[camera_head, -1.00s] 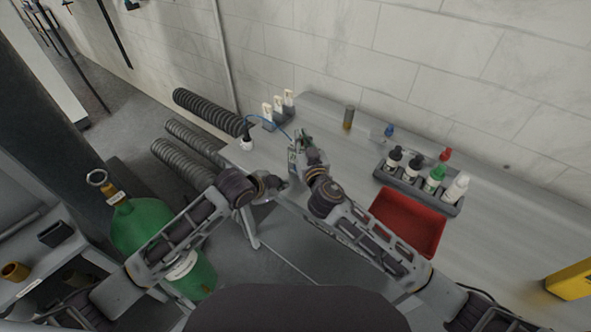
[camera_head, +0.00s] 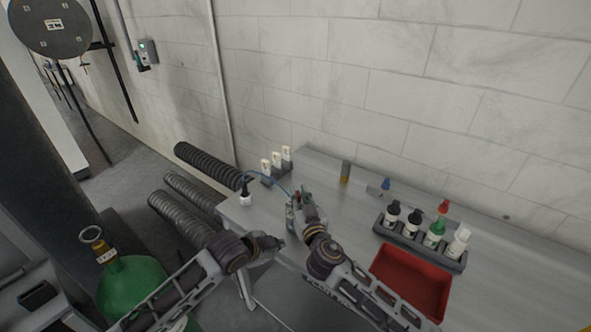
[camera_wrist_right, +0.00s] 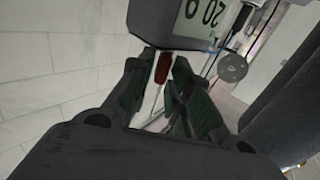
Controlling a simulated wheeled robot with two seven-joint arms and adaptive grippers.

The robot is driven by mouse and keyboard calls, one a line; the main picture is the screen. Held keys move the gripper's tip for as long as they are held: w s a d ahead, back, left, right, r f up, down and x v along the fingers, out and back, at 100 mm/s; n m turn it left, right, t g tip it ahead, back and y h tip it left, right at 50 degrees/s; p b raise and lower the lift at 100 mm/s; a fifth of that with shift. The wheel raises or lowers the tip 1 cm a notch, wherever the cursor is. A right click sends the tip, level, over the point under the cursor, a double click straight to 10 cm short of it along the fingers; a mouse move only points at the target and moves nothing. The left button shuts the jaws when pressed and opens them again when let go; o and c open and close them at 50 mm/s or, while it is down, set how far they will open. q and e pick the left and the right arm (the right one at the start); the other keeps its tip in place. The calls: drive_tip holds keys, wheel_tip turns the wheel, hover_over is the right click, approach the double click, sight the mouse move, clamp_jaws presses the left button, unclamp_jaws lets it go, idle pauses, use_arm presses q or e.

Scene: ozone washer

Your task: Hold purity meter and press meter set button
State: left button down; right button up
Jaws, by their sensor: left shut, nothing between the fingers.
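The purity meter is a grey device with large dark digits on a pale display (camera_wrist_right: 200,12) at the top of the right wrist view. In the head view the meter (camera_head: 291,214) is a small form above the table's near edge, partly hidden by my right gripper. My right gripper (camera_head: 299,197) is shut on the meter; its green-padded fingers (camera_wrist_right: 165,88) reach the meter's lower edge, with a red piece between them. My left gripper (camera_head: 281,240) is shut and empty, just below and left of the meter. The set button cannot be made out.
A blue cable runs to a white-capped probe (camera_head: 245,199) on the table. A red tray (camera_head: 411,283) and a rack (camera_head: 420,252) of several bottles stand on the right. A green cylinder (camera_head: 132,287) and ribbed hoses (camera_head: 183,222) are on the left.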

drive_tip(key=shift+o, duration=0.9)
drive_tip(key=shift+s, duration=0.2)
drive_tip(key=v, duration=1.1)
drive_tip(key=shift+s, duration=0.25)
drive_tip(key=shift+d, duration=0.1)
